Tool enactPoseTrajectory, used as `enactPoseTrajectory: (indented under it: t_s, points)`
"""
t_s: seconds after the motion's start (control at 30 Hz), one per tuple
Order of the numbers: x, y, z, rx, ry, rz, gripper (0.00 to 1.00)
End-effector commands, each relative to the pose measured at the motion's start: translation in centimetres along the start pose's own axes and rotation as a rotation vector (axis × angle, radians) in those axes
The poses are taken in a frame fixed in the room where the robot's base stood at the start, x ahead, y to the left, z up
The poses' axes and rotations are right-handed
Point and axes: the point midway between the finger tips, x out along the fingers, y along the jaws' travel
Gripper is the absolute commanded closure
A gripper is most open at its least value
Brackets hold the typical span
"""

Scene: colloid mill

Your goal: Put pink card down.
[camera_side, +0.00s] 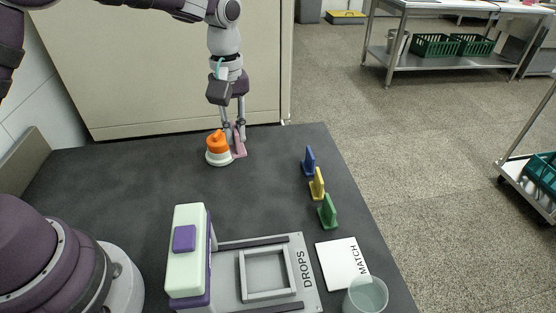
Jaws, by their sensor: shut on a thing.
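The pink card (238,149) stands upright on a small base near the back of the dark table (120,185). My gripper (236,133) points down over it with its fingers shut on its upper part. The lower end of the card is at or very close to the table top; I cannot tell whether it touches. An orange and white round knob-like thing (217,146) is directly left of the card and partly overlaps it in view.
Blue (309,161), yellow (317,184) and green (327,212) cards stand along the right. In front are a pale green and purple device (188,250), a DROPS tray (306,283), a MATCH pad (339,262) and a clear cup (366,296). The table's left-middle is clear.

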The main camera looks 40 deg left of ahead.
Motion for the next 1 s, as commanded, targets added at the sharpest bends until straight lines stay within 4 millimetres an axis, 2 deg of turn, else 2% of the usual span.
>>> enactPoseTrajectory:
  t_s: [0.17, 0.3, 0.4, 0.47, 0.53, 0.6, 0.9, 1.0]
  points:
    - [0.6, -5.4, -5.5, -0.233, 0.000, -0.002, 1.00]
    - [1.1, -11.1, -8.9, -0.441, 0.000, -0.001, 1.00]
    - [1.4, -14.4, -10.2, -0.554, 0.000, 0.000, 1.00]
    - [1.5, -15.7, -10.5, -0.597, -0.001, -0.001, 1.00]
    - [2.0, -16.5, -10.7, -0.625, -0.002, -0.002, 1.00]
    - [3.5, -16.8, -10.7, -0.634, -0.006, -0.004, 1.00]
    - [9.1, -16.8, -10.7, -0.632, -0.004, -0.003, 1.00]
    - [9.7, -16.7, -10.8, -0.631, -0.001, -0.001, 1.00]
